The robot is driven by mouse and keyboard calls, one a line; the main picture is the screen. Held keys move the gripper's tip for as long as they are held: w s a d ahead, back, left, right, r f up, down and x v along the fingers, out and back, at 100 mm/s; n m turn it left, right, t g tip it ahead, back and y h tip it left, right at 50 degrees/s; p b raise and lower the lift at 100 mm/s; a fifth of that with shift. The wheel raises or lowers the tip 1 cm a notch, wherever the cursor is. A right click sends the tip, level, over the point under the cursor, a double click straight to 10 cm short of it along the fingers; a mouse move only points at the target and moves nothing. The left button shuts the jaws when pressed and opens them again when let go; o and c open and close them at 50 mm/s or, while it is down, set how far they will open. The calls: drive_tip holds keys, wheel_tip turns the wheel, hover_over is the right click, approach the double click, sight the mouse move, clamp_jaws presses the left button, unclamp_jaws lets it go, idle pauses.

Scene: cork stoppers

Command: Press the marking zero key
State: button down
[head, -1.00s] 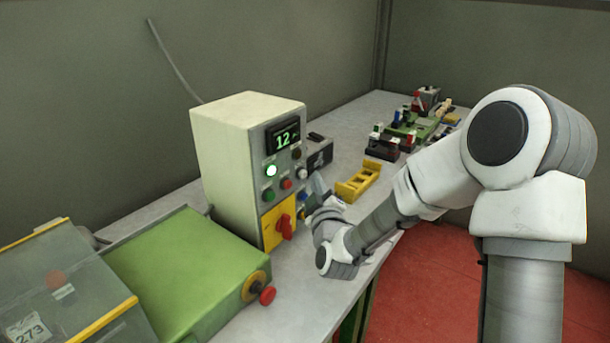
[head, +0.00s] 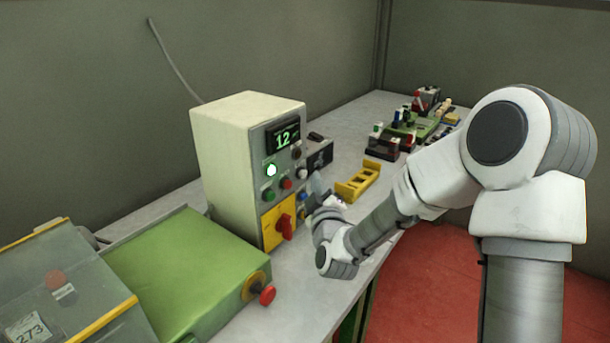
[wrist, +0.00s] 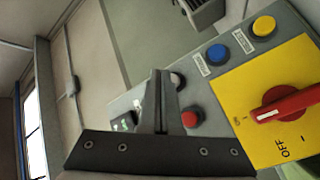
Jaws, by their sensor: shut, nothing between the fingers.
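The pale control cabinet (head: 230,150) stands on the bench with a grey front panel, a display (head: 284,138) reading 12 and several round buttons. A lit button (head: 271,170), a green button (head: 269,195) and a red button (head: 286,184) show in the head view. The wrist view shows a blue button (wrist: 218,54), a yellow button (wrist: 264,26) and a red button (wrist: 191,119). Labels are too small to read, so I cannot tell which is the marking zero key. My gripper (wrist: 161,75) is shut and empty, close to the panel; its fingers partly hide a pale button (wrist: 177,80).
A red rotary switch (head: 286,226) on a yellow plate sticks out low on the panel. A yellow holder (head: 358,182) lies on the bench to the right. A green machine (head: 180,270) with a red knob (head: 267,295) stands at the front left.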

drive_tip(key=shift+a+f, duration=0.1)
drive_tip(key=shift+a, duration=0.05)
drive_tip(key=shift+w+a+b, duration=0.2)
drive_tip(key=shift+b, duration=0.2)
drive_tip(key=shift+w+a+b, duration=0.25)
drive_tip(key=shift+a+b, duration=0.1)
drive_tip(key=shift+a, duration=0.05)
idle(0.5)
drive_tip(key=shift+s+d, duration=0.1)
drive_tip(key=shift+d, duration=0.05)
drive_tip(key=shift+s+d+b, duration=0.35)
drive_tip(key=shift+d, duration=0.25)
drive_tip(key=s+d, duration=0.1)
drive_tip(key=s+d+b, duration=0.1)
drive_tip(key=d, duration=0.2)
drive_tip(key=shift+s+d, duration=0.1)
drive_tip(key=shift+s, duration=0.3)
idle(0.7)
